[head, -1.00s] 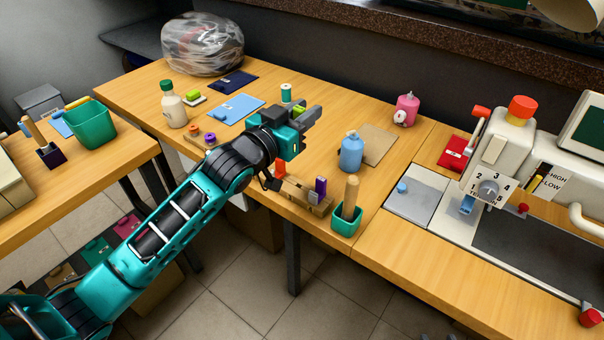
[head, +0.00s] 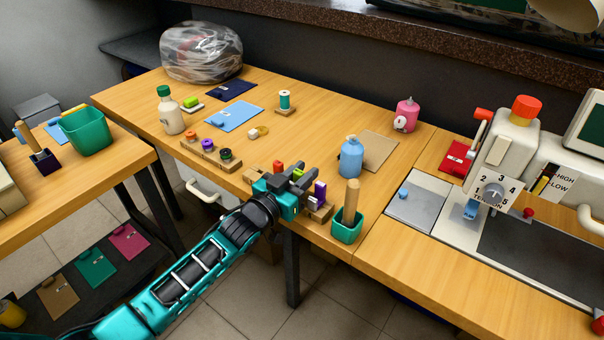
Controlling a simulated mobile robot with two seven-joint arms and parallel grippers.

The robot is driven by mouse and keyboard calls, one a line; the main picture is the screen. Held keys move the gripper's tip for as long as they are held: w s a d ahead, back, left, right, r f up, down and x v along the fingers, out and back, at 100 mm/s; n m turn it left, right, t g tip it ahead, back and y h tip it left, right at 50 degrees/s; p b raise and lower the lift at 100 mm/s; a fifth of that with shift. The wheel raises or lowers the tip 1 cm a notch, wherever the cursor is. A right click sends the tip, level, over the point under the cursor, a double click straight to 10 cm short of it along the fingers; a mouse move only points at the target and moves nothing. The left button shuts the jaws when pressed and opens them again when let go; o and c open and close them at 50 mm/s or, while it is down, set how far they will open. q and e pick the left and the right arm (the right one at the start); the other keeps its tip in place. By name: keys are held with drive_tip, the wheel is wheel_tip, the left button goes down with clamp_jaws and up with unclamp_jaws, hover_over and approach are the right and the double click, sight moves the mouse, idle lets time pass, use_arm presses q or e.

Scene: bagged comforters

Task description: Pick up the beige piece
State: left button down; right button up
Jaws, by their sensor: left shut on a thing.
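A flat beige piece (head: 378,153) lies on the table to the right of the blue bottle (head: 351,157), partly hidden by it. My left gripper (head: 303,172) is over the near part of the table, left of the bottle and apart from the beige piece. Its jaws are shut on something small. A bit of green shows at the fingers, but I cannot make out its full shape. My right gripper is not in view.
A green cup with a wooden handle (head: 347,232) stands at the near edge. A sewing machine (head: 515,150) is at right. Clear wood lies around the thread spool (head: 284,100).

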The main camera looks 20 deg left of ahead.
use_arm(q)
drive_tip(key=shift+f, duration=0.2)
drive_tip(key=c, duration=0.9)
unclamp_jaws()
